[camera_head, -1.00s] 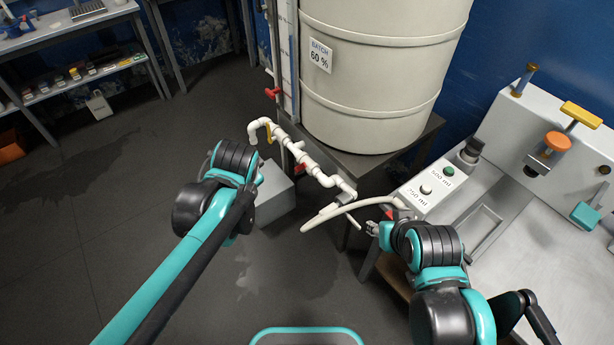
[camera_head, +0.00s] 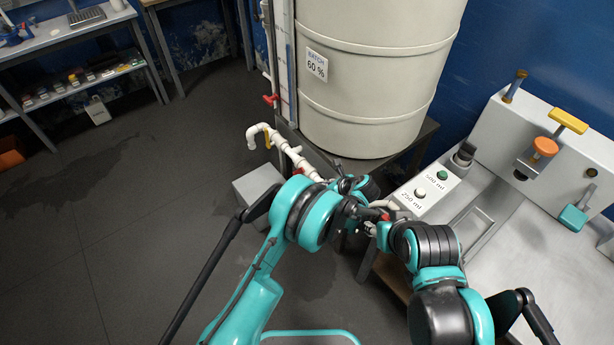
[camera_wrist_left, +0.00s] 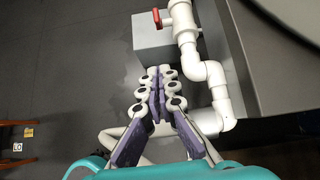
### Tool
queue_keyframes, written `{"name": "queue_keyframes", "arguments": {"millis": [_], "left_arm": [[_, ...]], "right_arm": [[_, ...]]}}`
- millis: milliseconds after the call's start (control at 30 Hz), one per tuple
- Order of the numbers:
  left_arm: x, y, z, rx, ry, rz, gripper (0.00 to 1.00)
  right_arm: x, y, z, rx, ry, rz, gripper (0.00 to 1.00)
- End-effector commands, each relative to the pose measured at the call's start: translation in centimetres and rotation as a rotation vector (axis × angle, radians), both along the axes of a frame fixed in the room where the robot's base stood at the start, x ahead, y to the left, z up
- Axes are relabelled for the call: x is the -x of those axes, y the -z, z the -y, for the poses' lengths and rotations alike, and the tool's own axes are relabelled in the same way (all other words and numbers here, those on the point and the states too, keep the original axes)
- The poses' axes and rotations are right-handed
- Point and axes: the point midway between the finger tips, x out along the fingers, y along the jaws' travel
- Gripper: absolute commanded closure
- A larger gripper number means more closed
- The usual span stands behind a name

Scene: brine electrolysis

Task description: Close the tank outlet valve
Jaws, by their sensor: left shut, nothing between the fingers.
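The tank (camera_head: 365,80) is a large cream drum with a "BATCH 60 %" label. White outlet piping (camera_head: 283,146) runs along the stand's edge. It carries a red valve handle (camera_head: 297,171), partly behind my left arm, and a yellow handle (camera_head: 267,140) near its far bend. In the left wrist view, a red handle (camera_wrist_left: 156,17) is on the white pipe (camera_wrist_left: 187,40), beyond the fingertips. My left gripper (camera_wrist_left: 159,72) is shut and empty, beside the pipe and apart from the handle. My right gripper (camera_head: 370,228) is small and partly hidden; its jaws are unclear.
Another red handle (camera_head: 270,99) sits on the vertical pipe left of the tank. A grey box (camera_head: 257,183) is on the floor below the piping. The dark tank stand (camera_head: 425,140) has a hard edge. A button box (camera_head: 425,193) and metal bench (camera_head: 470,270) are at right.

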Motion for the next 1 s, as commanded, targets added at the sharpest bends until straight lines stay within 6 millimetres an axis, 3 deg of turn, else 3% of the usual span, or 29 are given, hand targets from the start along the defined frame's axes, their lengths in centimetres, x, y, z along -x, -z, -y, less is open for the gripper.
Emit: {"name": "queue_keyframes", "arguments": {"millis": [267,700,1000], "left_arm": [[-0.6,2.5,0.1,-0.048,0.039,-0.014,1.0],[-5.9,8.7,-3.8,-0.046,0.037,-0.014,1.0],[-8.3,6.3,-5.5,-0.045,0.038,-0.015,1.0]], "right_arm": [[0.0,0.5,0.0,0.0,0.0,0.0,0.6],[0.0,3.9,0.0,0.0,0.0,0.0,0.6],[0.0,5.0,0.0,0.0,0.0,0.0,0.6]]}}
